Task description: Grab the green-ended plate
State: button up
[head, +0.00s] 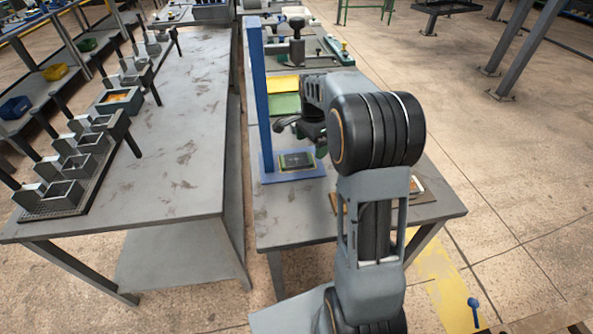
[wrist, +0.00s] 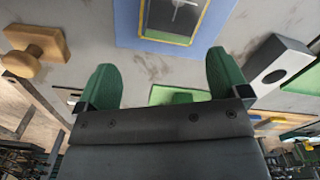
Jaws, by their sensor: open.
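My gripper (wrist: 165,80) is open, with its two green fingers spread apart and nothing between them that I can see gripped. In the wrist view, a flat green piece (wrist: 180,95) shows between and beyond the fingers, partly hidden by the gripper body. It may be the green end of the plate; the rest is hidden. In the head view, my gripper (head: 315,140) hangs over the right bench by the blue stand, mostly hidden by my arm. I cannot make out the green-ended plate for certain there.
The blue stand (head: 258,85) has a tall post and a base with a dark framed panel (head: 297,160). A wooden knob (wrist: 36,45) and a dark block with a white face (wrist: 272,63) flank the fingers. Green (head: 285,104) and yellow sheets lie farther back.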

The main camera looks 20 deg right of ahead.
aim_at(310, 157)
jog(key=m, duration=0.2)
jog(key=w+r+m, duration=0.1)
jog(key=m, duration=0.1)
jog(key=shift+d, duration=0.2)
jog(key=shift+f, duration=3.65)
jog(key=shift+c, duration=0.2)
jog(key=c, duration=1.4)
jog(key=shift+r, duration=0.1)
jog(key=shift+c, duration=0.8)
